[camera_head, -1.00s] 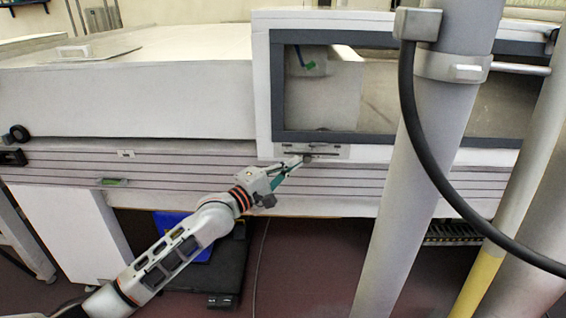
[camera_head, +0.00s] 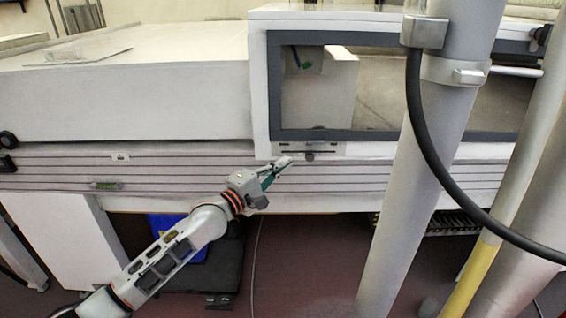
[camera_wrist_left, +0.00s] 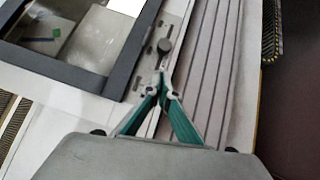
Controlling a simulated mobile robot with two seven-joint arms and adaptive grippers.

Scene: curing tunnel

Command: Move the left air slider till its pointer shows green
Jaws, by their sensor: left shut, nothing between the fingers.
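The air slider's dark round knob (camera_head: 310,157) sits on a light slotted plate (camera_head: 335,149) below the window frame. The knob also shows in the left wrist view (camera_wrist_left: 164,46). My left gripper (camera_head: 289,161) is shut and empty, its tips just left of the knob with a small gap. In the left wrist view my fingertips (camera_wrist_left: 161,78) meet below the knob, apart from it. Behind the window is a small pale panel with a green patch (camera_head: 306,65) and a blue mark; I cannot tell what its pointer reads. My right gripper is not in view.
A thick grey post (camera_head: 415,200) with a black cable (camera_head: 425,140) stands right of the knob. A dark-framed window (camera_head: 390,136) lies above the plate. A ribbed panel (camera_head: 190,180) runs below. The space left of the knob is free apart from my arm.

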